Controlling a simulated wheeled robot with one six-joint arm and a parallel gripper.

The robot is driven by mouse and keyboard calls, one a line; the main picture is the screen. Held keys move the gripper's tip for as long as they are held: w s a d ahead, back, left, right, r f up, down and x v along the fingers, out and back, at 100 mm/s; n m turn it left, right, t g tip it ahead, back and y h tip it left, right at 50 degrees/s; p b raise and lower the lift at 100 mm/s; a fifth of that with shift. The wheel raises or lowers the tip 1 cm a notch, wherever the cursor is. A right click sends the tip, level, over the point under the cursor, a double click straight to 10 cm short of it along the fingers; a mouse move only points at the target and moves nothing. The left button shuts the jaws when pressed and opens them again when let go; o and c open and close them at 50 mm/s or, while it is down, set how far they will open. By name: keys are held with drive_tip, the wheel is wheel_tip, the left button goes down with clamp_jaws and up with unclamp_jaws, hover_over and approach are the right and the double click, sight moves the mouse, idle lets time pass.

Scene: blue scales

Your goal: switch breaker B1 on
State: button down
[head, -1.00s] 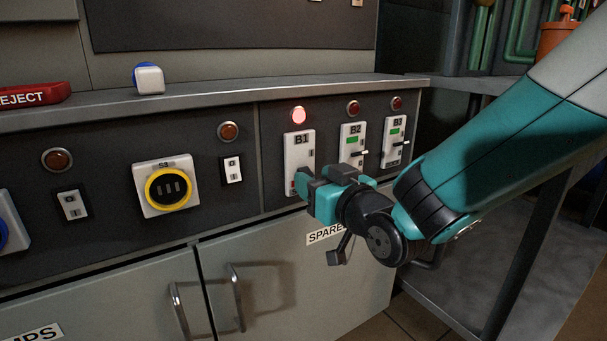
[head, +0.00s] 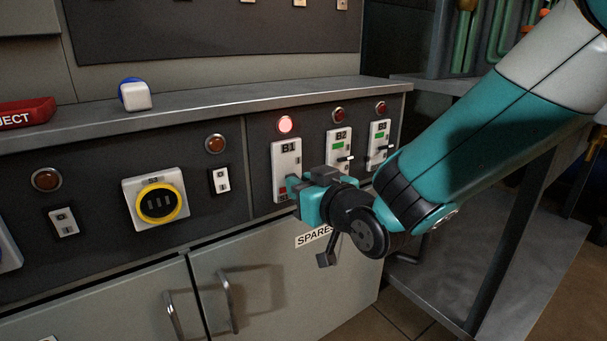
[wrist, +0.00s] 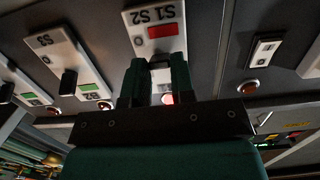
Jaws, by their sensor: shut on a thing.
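Breaker B1 (head: 286,160) is a pale upright plate on the dark panel, with a red window low on it, partly behind my gripper. The lamp above it (head: 286,124) glows bright red. My gripper (head: 297,189) is at the lower part of B1, shut on its lever, which the fingers mostly hide in the head view. In the wrist view, which is upside down, my gripper's two fingers (wrist: 157,82) stand either side of a small light piece on the breaker plate (wrist: 140,18). The red window (wrist: 162,31) shows there.
Breakers B2 (head: 338,146) and B3 (head: 379,135) stand close to the right, with green windows and levers sticking out. A yellow-ringed rotary switch (head: 158,203) is to the left. Cabinet doors with handles (head: 228,301) are below.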

wheel_tip(320, 180, up, 2)
drive_tip(key=g+p, duration=0.1)
drive_tip(key=p, duration=0.2)
drive_tip(key=g+h+p, duration=0.1)
drive_tip(key=p, duration=0.2)
drive_tip(key=shift+r+p, duration=0.25)
drive_tip(key=shift+p, duration=0.05)
drive_tip(key=p, duration=0.2)
drive_tip(key=g+h+p, duration=0.1)
drive_tip(key=p, duration=0.1)
drive_tip(key=shift+r+g, duration=0.3)
drive_tip(key=p, duration=0.2)
drive_tip(key=g+h+p, duration=0.1)
drive_tip(key=p, duration=0.1)
drive_tip(key=g+h+p, duration=0.1)
drive_tip(key=p, duration=0.2)
drive_tip(key=shift+w+a+r, duration=0.15)
drive_tip(key=shift+w+r, duration=0.1)
drive_tip(key=shift+r, duration=0.05)
drive_tip(key=g+p, duration=0.1)
drive_tip(key=p, duration=0.1)
drive_tip(key=shift+w+a+g+h+p, duration=0.1)
drive_tip(key=shift+w+g+h+p, duration=0.05)
drive_tip(key=shift+g+h+p, duration=0.2)
drive_tip(key=shift+f, duration=0.15)
drive_tip(key=c, duration=1)
unclamp_jaws()
drive_tip(key=shift+o, duration=0.2)
